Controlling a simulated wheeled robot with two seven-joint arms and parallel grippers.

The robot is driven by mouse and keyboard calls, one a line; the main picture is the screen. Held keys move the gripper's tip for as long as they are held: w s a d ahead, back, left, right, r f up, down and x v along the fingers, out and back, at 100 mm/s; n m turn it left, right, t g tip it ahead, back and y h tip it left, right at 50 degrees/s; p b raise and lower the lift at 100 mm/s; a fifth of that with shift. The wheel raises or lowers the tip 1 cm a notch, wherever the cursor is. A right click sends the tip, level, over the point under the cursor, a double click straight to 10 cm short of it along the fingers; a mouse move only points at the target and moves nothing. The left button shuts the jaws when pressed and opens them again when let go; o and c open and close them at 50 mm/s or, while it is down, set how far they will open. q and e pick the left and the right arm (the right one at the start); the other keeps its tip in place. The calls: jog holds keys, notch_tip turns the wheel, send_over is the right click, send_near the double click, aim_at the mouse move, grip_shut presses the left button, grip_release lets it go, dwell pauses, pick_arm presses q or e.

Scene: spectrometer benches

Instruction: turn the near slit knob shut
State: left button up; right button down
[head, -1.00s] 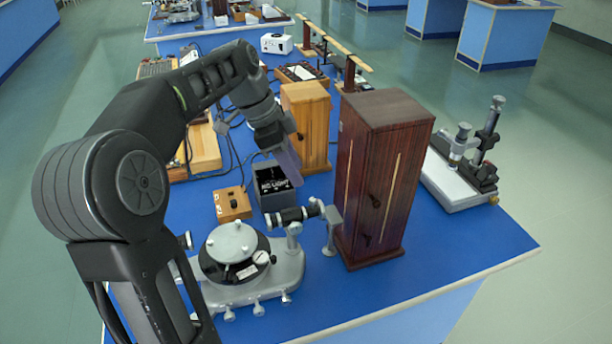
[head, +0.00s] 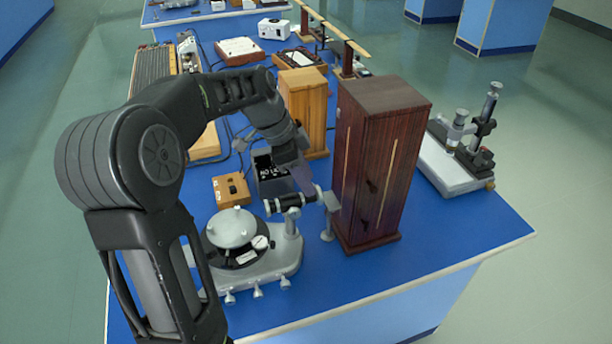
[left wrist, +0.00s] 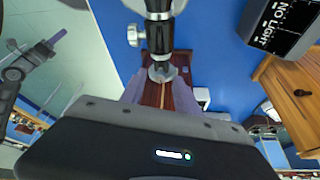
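The near spectrometer (head: 238,238) stands on the blue bench, with a round silver table and a dark horizontal tube (head: 283,203) pointing right. In the left wrist view, the dark tube (left wrist: 159,37) comes down from the top, with a silver side screw (left wrist: 133,35). A small grey round piece (left wrist: 162,73) is at its end; I cannot tell for sure whether it is the slit knob. My left gripper (head: 308,189) reaches down over the tube's right end. Its purplish fingers look apart, either side of the round piece, with no grip visible. My right gripper is out of view.
A tall dark wooden cabinet (head: 384,160) stands close right of the tube end, with a small grey stand (head: 329,217) between. A black light box (head: 270,175) and small wooden switch box (head: 231,190) lie behind. Bare blue bench (head: 440,245) lies at right.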

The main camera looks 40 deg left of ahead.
pick_arm(q)
jog(key=shift+f, duration=0.15)
jog(key=shift+c, duration=0.5)
grip_shut()
